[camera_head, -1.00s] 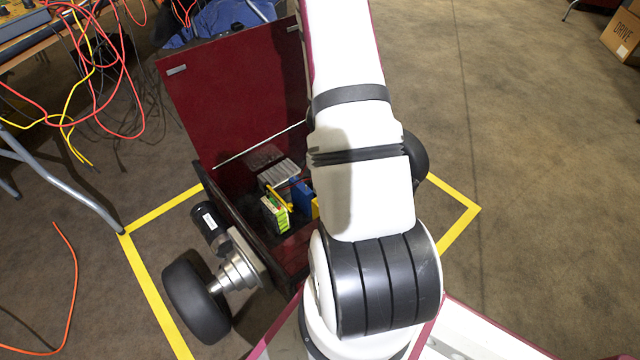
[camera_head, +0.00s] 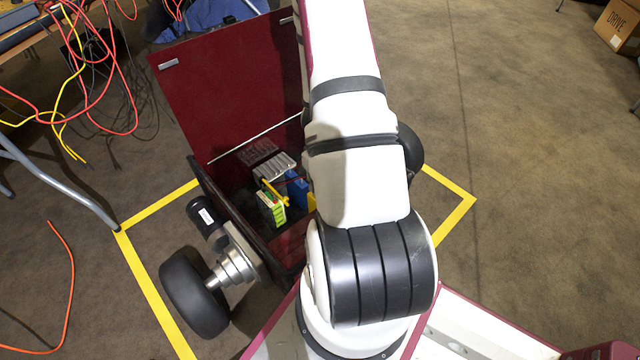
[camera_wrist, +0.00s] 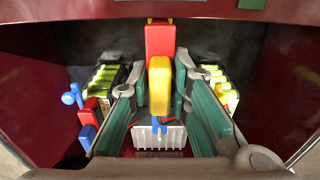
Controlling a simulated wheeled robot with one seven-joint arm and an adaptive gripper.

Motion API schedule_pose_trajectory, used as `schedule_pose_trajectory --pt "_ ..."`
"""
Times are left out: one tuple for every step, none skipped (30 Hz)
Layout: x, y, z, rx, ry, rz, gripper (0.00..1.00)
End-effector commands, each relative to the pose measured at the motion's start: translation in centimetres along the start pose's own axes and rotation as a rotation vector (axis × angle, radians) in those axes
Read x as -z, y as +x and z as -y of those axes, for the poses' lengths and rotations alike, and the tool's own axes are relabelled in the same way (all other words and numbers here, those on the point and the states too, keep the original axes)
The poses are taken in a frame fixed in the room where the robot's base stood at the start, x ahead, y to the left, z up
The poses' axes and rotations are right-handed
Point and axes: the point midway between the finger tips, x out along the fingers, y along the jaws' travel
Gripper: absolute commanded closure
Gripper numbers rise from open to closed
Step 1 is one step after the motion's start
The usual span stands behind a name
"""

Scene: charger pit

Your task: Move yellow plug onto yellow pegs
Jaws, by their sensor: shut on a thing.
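In the wrist view my gripper (camera_wrist: 161,90) has its two green-grey fingers on either side of a yellow block, which I take to be the yellow plug (camera_wrist: 160,85). It is shut on this plug inside the open box. I cannot make out the yellow pegs with certainty.
The dark red box (camera_head: 225,90) has its lid raised and narrow inner walls. Green-yellow battery blocks (camera_wrist: 103,77) flank the fingers on both sides. Blue and red connectors (camera_wrist: 91,110) stand at left. A ribbed grey block (camera_wrist: 160,135) lies below the fingers.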

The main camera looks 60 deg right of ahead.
Motion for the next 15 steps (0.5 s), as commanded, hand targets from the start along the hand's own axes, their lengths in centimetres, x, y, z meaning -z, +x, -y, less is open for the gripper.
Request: schedule_pose_trajectory --pt "0.00 0.00 0.00 0.000 0.000 0.000 1.00" --pt "0.00 0.00 0.00 0.000 0.000 0.000 1.00" --pt "0.00 0.00 0.00 0.000 0.000 0.000 1.00" --pt "0.00 0.00 0.00 0.000 0.000 0.000 1.00" --pt "0.00 0.02 0.00 0.000 0.000 0.000 1.00" --pt "0.00 0.05 0.00 0.000 0.000 0.000 1.00" --pt "-0.01 0.08 0.00 0.000 0.000 0.000 1.00" --pt "-0.01 0.11 0.00 0.000 0.000 0.000 1.00" --pt "-0.01 0.17 0.00 0.000 0.000 0.000 1.00" --pt "-0.02 0.22 0.00 0.000 0.000 0.001 1.00" --pt "-0.02 0.28 0.00 0.000 0.000 0.001 1.00" --pt "-0.02 0.36 0.00 0.000 0.000 0.001 1.00" --pt "-0.03 0.41 0.00 0.000 0.000 0.001 1.00" --pt "-0.03 0.47 0.00 0.000 0.000 0.001 1.00" --pt "-0.04 0.55 0.00 0.000 -0.001 0.001 1.00"
